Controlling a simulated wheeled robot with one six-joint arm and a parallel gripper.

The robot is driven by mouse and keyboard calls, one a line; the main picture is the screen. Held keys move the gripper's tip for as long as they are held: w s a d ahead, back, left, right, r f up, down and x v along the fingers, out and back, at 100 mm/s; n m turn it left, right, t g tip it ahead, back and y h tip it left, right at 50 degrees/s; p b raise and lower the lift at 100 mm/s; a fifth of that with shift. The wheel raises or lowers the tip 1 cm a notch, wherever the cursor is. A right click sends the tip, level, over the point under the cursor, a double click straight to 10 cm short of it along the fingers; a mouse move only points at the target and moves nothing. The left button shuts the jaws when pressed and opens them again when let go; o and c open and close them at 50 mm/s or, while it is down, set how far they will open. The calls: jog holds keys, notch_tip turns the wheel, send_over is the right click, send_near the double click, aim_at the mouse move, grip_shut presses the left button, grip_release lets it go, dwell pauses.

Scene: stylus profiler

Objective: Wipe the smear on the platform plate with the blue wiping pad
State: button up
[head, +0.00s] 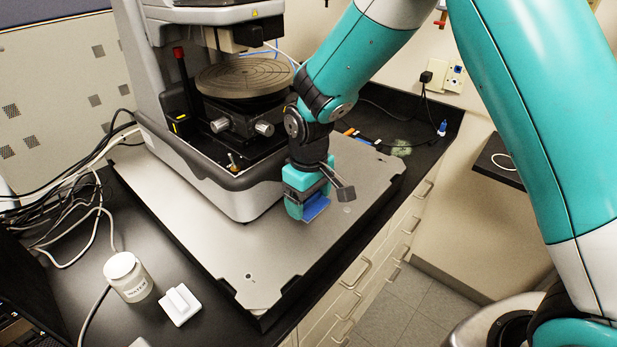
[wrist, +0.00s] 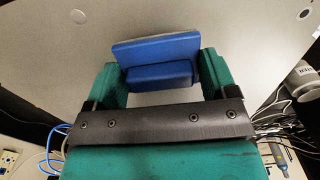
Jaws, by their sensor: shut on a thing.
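My gripper (head: 308,200) is shut on the blue wiping pad (head: 316,208), over the right front part of the grey platform plate (head: 215,240). In the wrist view the pad (wrist: 155,48) sits between the two green fingers, with its wide flat part toward the plate (wrist: 230,30). I cannot tell whether the pad touches the plate or is slightly above it. A small pale round spot (head: 347,210) shows on the plate just right of the gripper; I cannot tell whether it is a hole or a mark. No smear can be made out clearly; the pad and gripper hide part of the plate.
The profiler with its round stage (head: 245,78) stands on the plate behind and left of my gripper. A white-lidded jar (head: 128,276) and a white block (head: 180,304) stand on the black bench at the front left. Cables lie at the left. The plate's front part is clear.

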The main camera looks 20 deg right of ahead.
jog(key=shift+r+p, duration=1)
jog(key=shift+r, duration=0.65)
